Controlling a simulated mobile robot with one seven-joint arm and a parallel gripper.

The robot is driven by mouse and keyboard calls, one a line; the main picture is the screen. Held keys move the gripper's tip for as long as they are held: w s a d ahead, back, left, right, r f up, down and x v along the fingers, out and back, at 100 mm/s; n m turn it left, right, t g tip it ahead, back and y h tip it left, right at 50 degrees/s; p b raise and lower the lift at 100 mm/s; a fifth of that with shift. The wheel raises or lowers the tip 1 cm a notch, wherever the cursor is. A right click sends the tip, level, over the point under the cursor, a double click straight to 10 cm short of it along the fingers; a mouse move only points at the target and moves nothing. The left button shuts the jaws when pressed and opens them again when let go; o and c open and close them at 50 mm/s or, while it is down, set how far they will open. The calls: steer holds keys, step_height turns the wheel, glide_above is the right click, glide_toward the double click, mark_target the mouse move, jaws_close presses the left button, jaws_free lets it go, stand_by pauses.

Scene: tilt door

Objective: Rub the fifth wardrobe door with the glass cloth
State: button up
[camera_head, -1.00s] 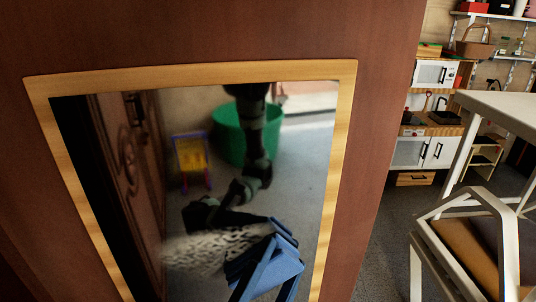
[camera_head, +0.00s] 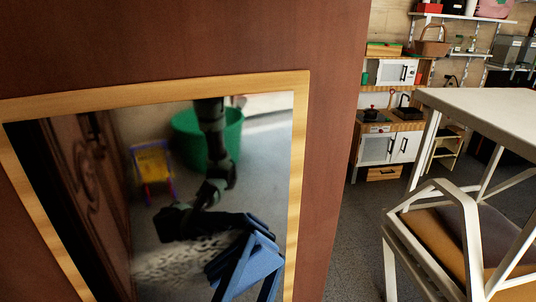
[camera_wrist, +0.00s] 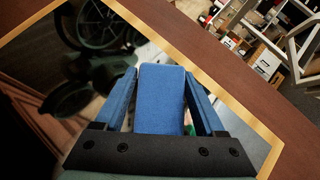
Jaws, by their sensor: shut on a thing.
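A tall reddish-brown wardrobe door (camera_head: 170,45) with a mirror (camera_head: 165,190) in a pale wooden frame fills the left of the head view. I cannot tell its number. My gripper (camera_wrist: 160,76) has blue fingers. It is shut on a flat blue pad, the glass cloth (camera_wrist: 160,100), between the fingers. In the head view, blue finger shapes (camera_head: 250,262) lie over the mirror's lower right, beside the frame. My dark arm above them is a reflection. The border between real gripper and reflection is unclear, as is whether the cloth touches the glass.
A white table (camera_head: 485,110) stands at the right, with a white-framed chair (camera_head: 440,225) before it. A toy kitchen (camera_head: 388,140) and shelves are behind. Grey floor (camera_head: 352,250) shows between door and chair. The green tub and yellow chair appear only in the mirror.

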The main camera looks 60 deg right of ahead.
steer(key=shift+w+a+b, duration=0.7)
steer(key=shift+w+a, duration=1.95)
steer(key=shift+a, duration=0.15)
steer(key=shift+w+a+b, duration=0.7)
steer(key=shift+w+a, duration=1.9)
steer(key=shift+a, duration=0.25)
steer(key=shift+r+p, duration=0.7)
steer(key=shift+r, duration=0.05)
steer(key=shift+s+d+p, duration=1)
steer(key=shift+s+d, duration=1.25)
steer(key=shift+d, duration=0.3)
steer(key=shift+s+d+p, duration=0.4)
steer(key=shift+s+d, duration=0.8)
steer(key=shift+s, duration=0.1)
steer(key=shift+s+d+p, duration=0.15)
steer(key=shift+s+d, duration=0.9)
steer(key=shift+d, duration=0.2)
steer(key=shift+s+d+p, duration=0.15)
steer(key=shift+s+d, duration=0.9)
steer(key=shift+d, duration=0.2)
steer(key=shift+a, duration=0.1)
steer(key=shift+s+a, duration=2.05)
steer(key=shift+s, duration=0.05)
